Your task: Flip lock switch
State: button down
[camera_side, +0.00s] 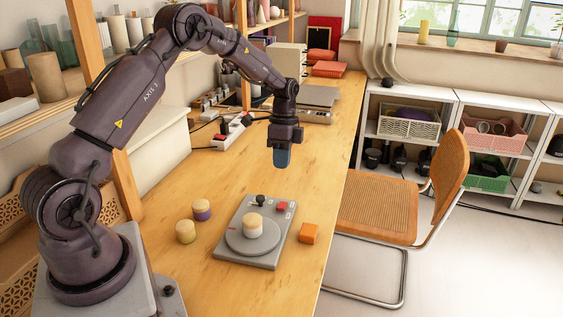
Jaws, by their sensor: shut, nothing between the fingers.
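A grey device (268,262) lies on the wooden table. It carries a round turntable plate (236,245) with a light wooden cylinder with a white band (253,227) on it. At its back edge are a black knob or lever (261,200) and a red switch (283,206). Which of these is the lock switch, and its exact position, I cannot tell. My gripper (282,164) points down, shut and empty, above the table behind the device. It is apart from the knob and the red switch.
A white power strip (228,134) and a grey flat box (318,98) lie farther back. A chair (378,209) stands beside the table.

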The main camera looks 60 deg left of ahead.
aim_at(279, 207)
jog(key=x, duration=1.1)
